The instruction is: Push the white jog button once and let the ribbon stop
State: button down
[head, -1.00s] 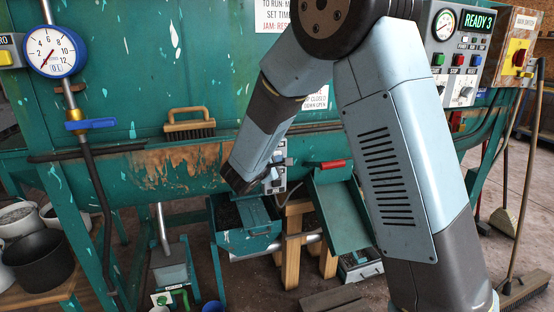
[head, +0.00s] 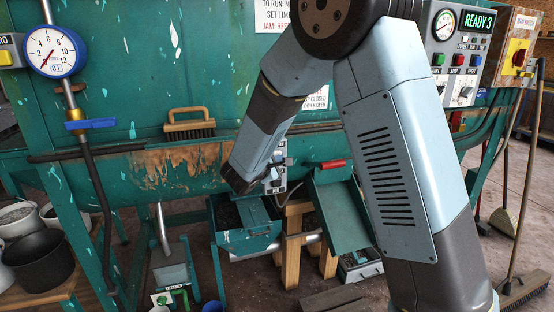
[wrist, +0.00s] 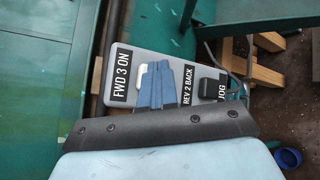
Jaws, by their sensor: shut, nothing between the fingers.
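A black switch (wrist: 211,87) sits by the JOG label. My gripper (wrist: 164,70) is shut and empty, its blue fingers over the box between the FWD and REV labels. Whether the fingertips touch the white button or the box cannot be told. In the head view the box (head: 281,160) is partly hidden behind my wrist.
A green bin (head: 250,236) and a red-handled green chute (head: 340,215) are close below the box. A brush (head: 190,130) rests on the machine's ledge. A cable runs beside the box in the wrist view.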

jog(key=shift+w+a+r, duration=0.15)
jog(key=shift+w, duration=0.25)
dwell(0.6)
jog(key=shift+s, duration=0.4)
jog(key=s+d, duration=0.2)
jog(key=s, duration=0.3)
jog(key=shift+s, duration=0.35)
dwell(0.3)
jog(key=s+d+r+m+g+h, duration=0.1)
jog(key=s+d+r+m+g, duration=0.4)
jog(key=d, duration=0.5)
jog(key=s+d+r+m+g+h, duration=0.1)
jog(key=s+d+r+m+g, duration=0.15)
jog(key=s+d+m, duration=0.45)
jog(key=s+d+r+m+y, duration=0.1)
jog(key=s+r+m+y, duration=0.1)
jog(key=s, duration=0.7)
jog(key=s+d+r+m+y, duration=0.1)
jog(key=s+r+m+y, duration=0.1)
jog(key=s+m+y, duration=0.2)
jog(key=shift+s+m+y, duration=0.4)
jog(key=shift+s+y, duration=1.2)
jog(key=shift+s, duration=1.35)
